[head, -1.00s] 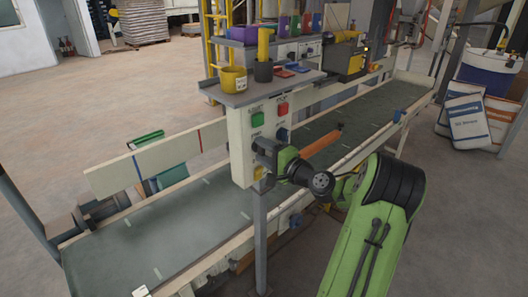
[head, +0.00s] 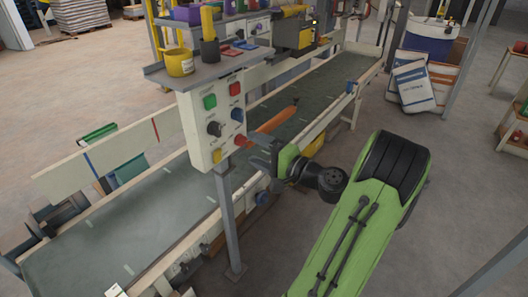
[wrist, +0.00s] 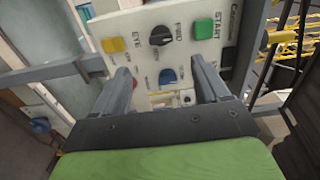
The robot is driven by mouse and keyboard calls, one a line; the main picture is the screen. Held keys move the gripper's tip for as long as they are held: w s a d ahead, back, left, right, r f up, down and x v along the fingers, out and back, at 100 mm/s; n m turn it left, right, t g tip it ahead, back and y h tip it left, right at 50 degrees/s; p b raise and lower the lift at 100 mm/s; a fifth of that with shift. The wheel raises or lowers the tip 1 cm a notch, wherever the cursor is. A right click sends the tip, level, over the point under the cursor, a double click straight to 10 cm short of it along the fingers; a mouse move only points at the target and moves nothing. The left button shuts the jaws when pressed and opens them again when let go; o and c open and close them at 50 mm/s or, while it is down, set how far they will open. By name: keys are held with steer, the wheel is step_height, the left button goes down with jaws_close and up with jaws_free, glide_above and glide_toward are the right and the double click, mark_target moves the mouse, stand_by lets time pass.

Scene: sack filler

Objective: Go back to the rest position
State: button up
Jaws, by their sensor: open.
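My gripper (head: 264,152) is open and empty, just right of the control panel (head: 199,147) in the head view. In the wrist view its two fingers (wrist: 163,88) point at the panel face, with clear space between them and the panel. The panel carries a green START button (head: 210,102), a red button (head: 235,89), a black knob (head: 214,129), a blue knob (head: 237,115) and a yellow button (head: 217,155). The blue knob (wrist: 168,75) shows between the fingers in the wrist view. The red button is partly hidden behind the left finger there.
The conveyor belt (head: 130,225) runs behind the panel, with an orange bar (head: 278,119) over it. A grey shelf (head: 205,70) on the panel holds a yellow cup (head: 180,62) and other small items. White sacks (head: 413,85) stand at the back right. The floor at right is open.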

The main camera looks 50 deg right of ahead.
steer(key=shift+s, duration=1.25)
steer(key=w+a+r+n+g+y+p, duration=0.1)
steer(key=w+a+n+g+y+p, duration=0.15)
steer(key=a+n+g, duration=0.65)
steer(key=w+a+n+g+y+p, duration=0.1)
steer(key=w+a+n+g+p, duration=0.15)
steer(key=a, duration=1.25)
steer(key=s+a+r+n+h+p, duration=0.2)
steer(key=s+a+r+n, duration=0.1)
steer(key=s, duration=0.4)
steer(key=s+a+r+n+h+p, duration=0.2)
steer(key=s+r, duration=0.3)
steer(key=s, duration=0.3)
steer(key=shift+s+a+r+n+g, duration=0.2)
steer(key=shift+s+a+n+g, duration=0.05)
steer(key=shift+a+n+g, duration=0.25)
